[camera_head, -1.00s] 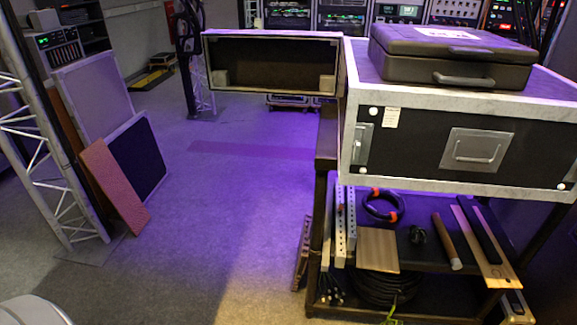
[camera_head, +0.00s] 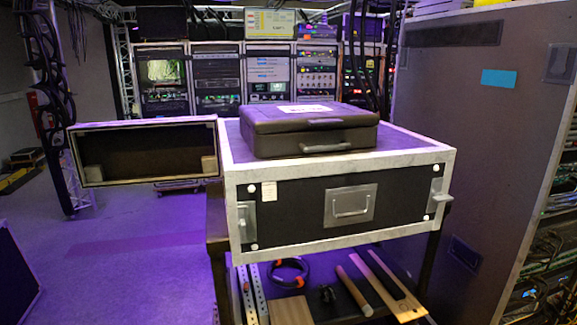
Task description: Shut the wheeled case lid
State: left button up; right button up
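The case (camera_head: 290,221) is black with pale metal edging and stands on a dark shelved stand in the middle of the head view. Its front has a recessed handle (camera_head: 351,204) and a latch at each side. A shallow open-fronted box, seemingly the lid (camera_head: 146,124), stands out from the case's left side. Its dark hollow inside faces me, with pale blocks in the lower corners. A closed dark carry case (camera_head: 309,130) lies on top of the case. The wheels are not visible. Neither of my grippers is in view.
The stand's shelf holds a cable coil (camera_head: 288,272), a wooden board (camera_head: 291,310) and several bars. A tall grey panel (camera_head: 480,150) stands close on the right. Equipment racks (camera_head: 215,82) line the back. Purple-lit floor (camera_head: 130,275) is clear at front left.

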aim_at(156, 150)
jog(key=i+j+u, duration=0.15)
jog(key=j, duration=0.2)
jog(key=i+j+u, duration=0.1)
jog(key=j, duration=0.25)
jog(key=i+j+u, duration=0.3)
jog(key=u, duration=0.15)
jog(key=i+j+u, duration=0.6)
jog(key=i+u, duration=0.15)
jog(key=u, duration=0.15)
jog(key=i+j, duration=0.1)
jog(key=i, duration=0.8)
jog(key=i+z, duration=0.45)
jog(key=i, duration=0.15)
jog(key=i+j+z, duration=0.25)
jog(key=i+z, duration=0.25)
jog(key=i+j+z, duration=0.1)
jog(key=i+z, duration=0.15)
jog(key=z, duration=0.25)
jog(key=i+j+z, duration=0.2)
jog(key=z, duration=0.25)
jog(key=i+j+z, duration=0.25)
jog(key=z, duration=0.25)
jog(key=i+j+z, duration=0.15)
jog(key=j+z, duration=0.35)
jog(key=i+j+z, duration=0.15)
jog(key=j+z, duration=0.25)
jog(key=i+j+z, duration=0.1)
jog(key=j+z, duration=0.45)
jog(key=z, duration=0.2)
jog(key=j+z, duration=0.4)
